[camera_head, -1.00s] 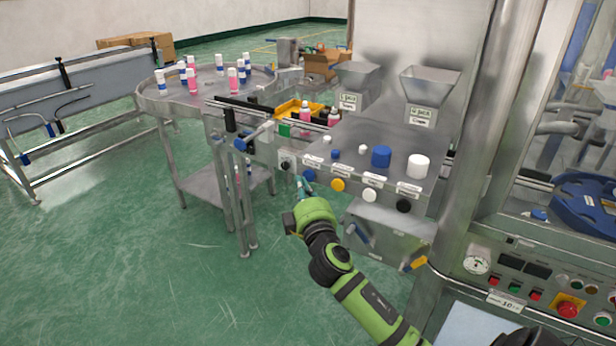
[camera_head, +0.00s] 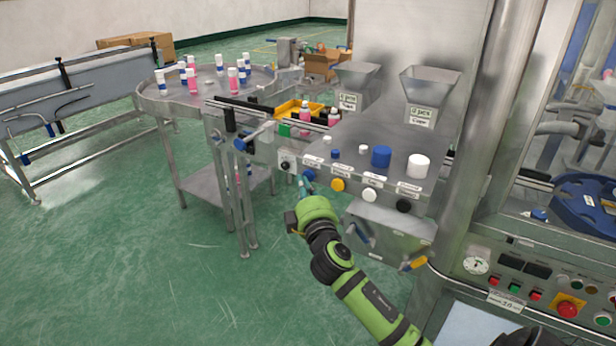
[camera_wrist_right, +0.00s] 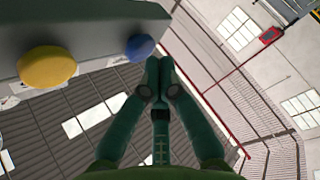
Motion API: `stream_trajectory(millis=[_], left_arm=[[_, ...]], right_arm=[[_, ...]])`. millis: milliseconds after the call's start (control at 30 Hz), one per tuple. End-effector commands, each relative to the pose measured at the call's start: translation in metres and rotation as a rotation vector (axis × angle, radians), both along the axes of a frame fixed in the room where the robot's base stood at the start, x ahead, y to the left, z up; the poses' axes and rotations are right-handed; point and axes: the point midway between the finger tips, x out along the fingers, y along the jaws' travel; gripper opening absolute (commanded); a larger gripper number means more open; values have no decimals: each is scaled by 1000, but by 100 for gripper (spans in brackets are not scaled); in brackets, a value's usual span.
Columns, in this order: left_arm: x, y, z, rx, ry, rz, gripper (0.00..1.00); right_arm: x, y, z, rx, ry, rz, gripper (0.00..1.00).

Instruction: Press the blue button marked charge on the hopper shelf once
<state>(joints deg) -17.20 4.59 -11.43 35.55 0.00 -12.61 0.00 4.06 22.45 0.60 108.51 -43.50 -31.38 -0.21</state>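In the right wrist view the fingers (camera_wrist_right: 160,64) are shut together and empty. Their tips are right beside the lower right edge of the blue button (camera_wrist_right: 140,47). I cannot tell whether they touch it. My left gripper is not in view.
A yellow button (camera_head: 338,185), a white button (camera_head: 369,195) and a black button (camera_head: 403,206) sit to the right. Two hoppers (camera_head: 430,85) stand behind. Open floor lies at the lower left.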

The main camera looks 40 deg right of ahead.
Motion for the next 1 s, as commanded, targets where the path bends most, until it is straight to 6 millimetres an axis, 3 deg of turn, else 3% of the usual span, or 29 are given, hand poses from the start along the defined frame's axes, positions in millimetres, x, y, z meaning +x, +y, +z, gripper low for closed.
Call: stream_trajectory(millis=[1000], left_arm=[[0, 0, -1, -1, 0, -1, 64]], right_arm=[[4, -9, 1, 0, -1, 0, 0]])
